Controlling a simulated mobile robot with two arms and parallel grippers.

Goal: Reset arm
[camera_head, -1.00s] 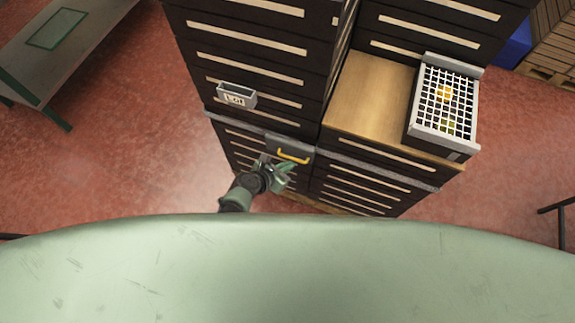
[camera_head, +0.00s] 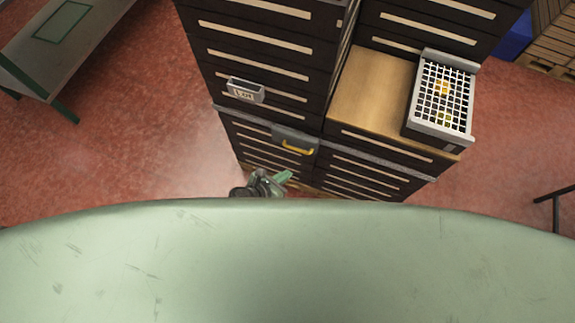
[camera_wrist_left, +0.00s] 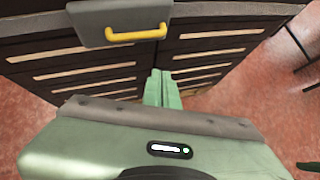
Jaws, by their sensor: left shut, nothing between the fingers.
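My left gripper (camera_head: 283,177) shows at the front edge of my own green body in the head view, mostly hidden behind it. In the left wrist view its green fingers (camera_wrist_left: 161,88) are together with nothing between them. They point toward the dark drawer cabinet (camera_wrist_left: 75,65) and are apart from it. A grey box with a yellow handle (camera_head: 297,149) is on the cabinet front, beyond the gripper; the yellow handle also shows in the left wrist view (camera_wrist_left: 137,34). My right gripper is in neither view.
A crate with a white grid top (camera_head: 441,97) and yellow-orange things inside stands on a wooden surface (camera_head: 365,95). A small grey labelled holder (camera_head: 245,91) is on the cabinet. A grey table (camera_head: 95,20) stands at the far left. Red floor (camera_head: 150,130) is open on the left.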

